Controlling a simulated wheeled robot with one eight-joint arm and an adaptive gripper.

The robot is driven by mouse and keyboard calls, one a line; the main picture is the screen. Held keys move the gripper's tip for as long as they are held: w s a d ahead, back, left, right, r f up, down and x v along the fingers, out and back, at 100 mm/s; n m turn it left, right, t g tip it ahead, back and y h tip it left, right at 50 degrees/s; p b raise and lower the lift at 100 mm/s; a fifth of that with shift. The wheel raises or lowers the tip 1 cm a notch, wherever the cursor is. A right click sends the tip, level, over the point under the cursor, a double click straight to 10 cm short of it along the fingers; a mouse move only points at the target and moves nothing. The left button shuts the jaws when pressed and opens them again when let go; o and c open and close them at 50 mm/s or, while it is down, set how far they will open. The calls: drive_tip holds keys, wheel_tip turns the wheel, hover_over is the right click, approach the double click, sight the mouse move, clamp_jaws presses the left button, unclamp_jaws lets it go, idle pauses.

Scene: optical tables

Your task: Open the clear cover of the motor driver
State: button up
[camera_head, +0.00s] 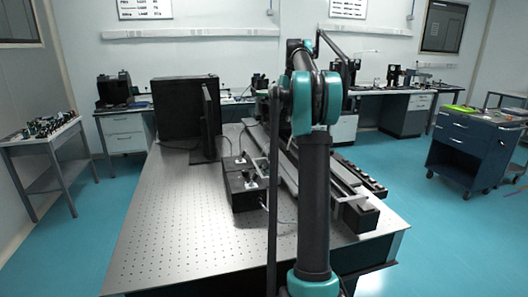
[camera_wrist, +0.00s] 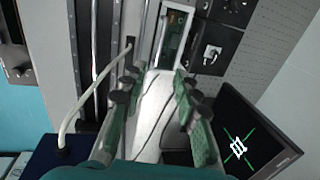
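In the wrist view, my gripper (camera_wrist: 157,76) has its two green fingers with dark pads spread apart, with no object clearly held between them. Ahead of the fingertips is the motor driver (camera_wrist: 173,40), a narrow light-framed box with a green circuit board showing. I cannot clearly make out its clear cover or whether it is shut. A pale, whitish surface crossed by thin dark cables (camera_wrist: 150,118) shows between the fingers.
The perforated optical table (camera_head: 165,240) has free room at front left. A monitor (camera_head: 208,122) and black boxes (camera_head: 243,188) stand left of my arm; a long rail (camera_head: 345,190) lies to the right. In the wrist view, a white cable (camera_wrist: 88,90) runs at left and a screen (camera_wrist: 240,140) is close at right.

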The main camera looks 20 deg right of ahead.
drive_tip(key=a+f, duration=0.1)
drive_tip(key=f, duration=0.4)
drive_tip(key=a+f, duration=0.1)
drive_tip(key=f, duration=0.5)
drive_tip(key=a+f, duration=0.1)
drive_tip(key=f, duration=0.5)
drive_tip(key=shift+w+a, duration=0.1)
drive_tip(key=shift+a, duration=0.25)
clamp_jaws()
